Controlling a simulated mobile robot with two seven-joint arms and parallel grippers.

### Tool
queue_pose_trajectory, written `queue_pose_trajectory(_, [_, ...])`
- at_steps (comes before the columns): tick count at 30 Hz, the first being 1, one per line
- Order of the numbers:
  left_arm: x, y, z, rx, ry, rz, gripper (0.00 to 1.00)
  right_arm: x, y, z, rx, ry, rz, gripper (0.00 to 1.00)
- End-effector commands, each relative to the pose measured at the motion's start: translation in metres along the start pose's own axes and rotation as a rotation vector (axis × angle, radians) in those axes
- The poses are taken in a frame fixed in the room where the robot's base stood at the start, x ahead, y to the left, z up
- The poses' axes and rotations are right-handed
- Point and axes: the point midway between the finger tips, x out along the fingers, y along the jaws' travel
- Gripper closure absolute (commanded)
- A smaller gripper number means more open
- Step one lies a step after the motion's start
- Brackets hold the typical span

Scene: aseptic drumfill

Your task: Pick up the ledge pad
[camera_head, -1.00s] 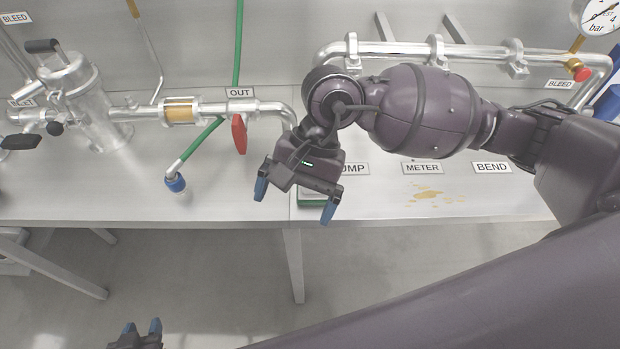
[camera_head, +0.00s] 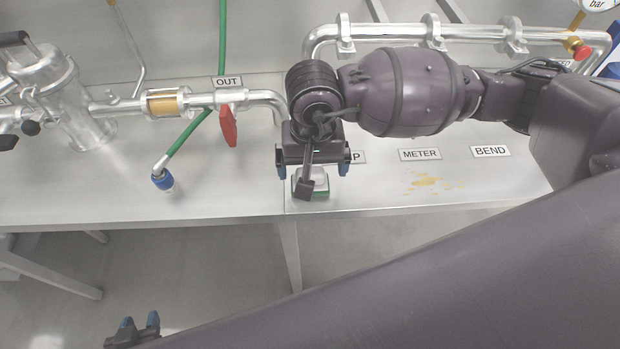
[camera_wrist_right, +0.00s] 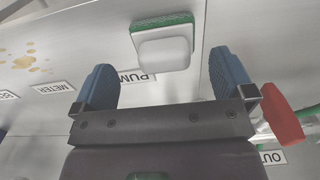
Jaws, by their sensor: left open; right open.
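The ledge pad, a white block with a green layer, lies near the front edge of the steel bench. It shows in the head view (camera_head: 320,180), partly covered by my right wrist, and in the right wrist view (camera_wrist_right: 163,47). My right gripper (camera_head: 313,164) is open above the bench at the pad. In the right wrist view its blue fingertips (camera_wrist_right: 160,78) are spread wide with nothing between them, and the pad appears beyond the gap. My left gripper (camera_head: 138,325) is open and empty at the bottom left, low in front of the bench.
A steel pipe with a red valve handle (camera_head: 228,126) and a green hose with a blue end (camera_head: 163,181) lie left of the pad. Yellow spill spots (camera_head: 425,182) are on the bench to the right. The bench front around the pad is mostly clear.

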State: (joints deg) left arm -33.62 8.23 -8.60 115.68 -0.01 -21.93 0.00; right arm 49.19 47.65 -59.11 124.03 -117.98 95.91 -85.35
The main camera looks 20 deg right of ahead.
Motion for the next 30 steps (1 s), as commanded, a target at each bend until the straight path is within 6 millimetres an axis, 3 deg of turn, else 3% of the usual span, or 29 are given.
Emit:
queue_pose_trajectory(9, [0.001,0.0,0.002,0.0,-0.002,0.0,0.57,0.041,-0.004,-0.002,0.002,-0.003,0.0,0.0])
queue_pose_trajectory(19, [0.0,0.0,0.001,0.001,-0.001,0.0,0.57,0.045,-0.004,-0.002,0.0,-0.001,-0.001,0.0])
queue_pose_trajectory(27, [0.0,0.0,0.001,0.001,-0.001,0.0,0.57,0.045,-0.004,-0.002,0.001,-0.001,0.0,0.41])
queue_pose_trajectory(30, [0.0,0.0,0.001,0.001,-0.001,0.0,0.57,0.045,-0.004,-0.002,0.001,-0.001,-0.001,0.45])
